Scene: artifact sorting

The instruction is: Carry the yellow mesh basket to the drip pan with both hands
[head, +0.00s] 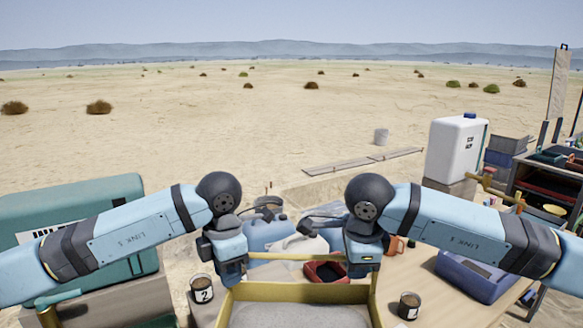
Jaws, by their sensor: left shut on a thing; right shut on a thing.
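The yellow mesh basket (299,293) is at the bottom centre of the head view, with yellow rims and a grey inside. The frame's lower edge cuts it off. My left gripper (230,278) is shut on the basket at its left side. My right gripper (364,270) is shut on it at its right side. The fingertips are largely hidden behind the gripper bodies. I cannot make out a drip pan for certain.
A mug marked 2 (202,289) stands left of the basket and another mug (409,306) right of it. A dark red tray (325,272) and blue jug (265,234) lie beyond. A blue bin (474,279) sits on the wooden table (437,303) at right.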

